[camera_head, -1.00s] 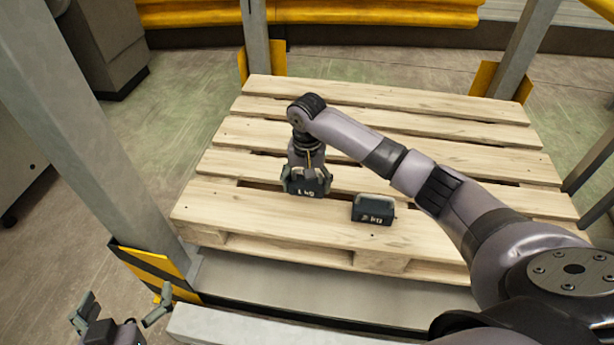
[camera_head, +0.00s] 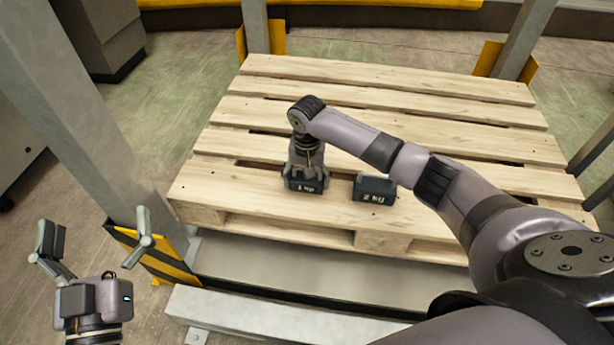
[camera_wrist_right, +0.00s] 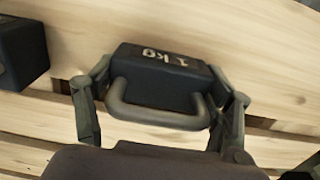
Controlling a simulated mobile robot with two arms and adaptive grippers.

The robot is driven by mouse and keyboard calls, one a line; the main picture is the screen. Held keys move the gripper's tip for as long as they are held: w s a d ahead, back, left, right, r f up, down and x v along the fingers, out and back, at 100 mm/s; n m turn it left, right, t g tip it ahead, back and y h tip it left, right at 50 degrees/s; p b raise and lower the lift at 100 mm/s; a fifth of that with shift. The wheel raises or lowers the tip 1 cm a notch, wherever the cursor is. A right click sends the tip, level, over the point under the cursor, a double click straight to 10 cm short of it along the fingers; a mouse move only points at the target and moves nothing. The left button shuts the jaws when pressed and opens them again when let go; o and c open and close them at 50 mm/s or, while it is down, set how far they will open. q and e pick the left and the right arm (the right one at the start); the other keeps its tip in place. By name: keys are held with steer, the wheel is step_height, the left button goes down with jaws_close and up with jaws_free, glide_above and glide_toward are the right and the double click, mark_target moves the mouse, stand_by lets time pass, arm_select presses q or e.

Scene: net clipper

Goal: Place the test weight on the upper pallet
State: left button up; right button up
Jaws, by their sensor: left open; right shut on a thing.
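My right gripper (camera_head: 306,174) is shut on a dark test weight marked 1 kg (camera_head: 304,185). The weight is upright, low over the front boards of the wooden pallet (camera_head: 250,205); whether its underside touches the boards is hard to tell. In the right wrist view, the fingers stand at both ends of the 1 kg weight (camera_wrist_right: 165,78), with its grey handle towards the camera. A second dark weight marked 2 kg (camera_head: 374,188) stands on the pallet just right of it, apart. My left gripper (camera_head: 95,235) is open and empty at the lower left, off the pallet.
A grey rack post (camera_head: 90,130) with a yellow-black guard (camera_head: 150,255) stands left of the pallet, between it and my left gripper. A grey beam (camera_head: 270,318) runs along the front. The pallet's back boards are bare.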

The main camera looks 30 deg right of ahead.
steer(key=shift+w+r, duration=0.1)
steer(key=o, duration=1.6)
steer(key=shift+f, duration=0.2)
steer(key=o, duration=0.4)
steer(key=shift+c, duration=0.2)
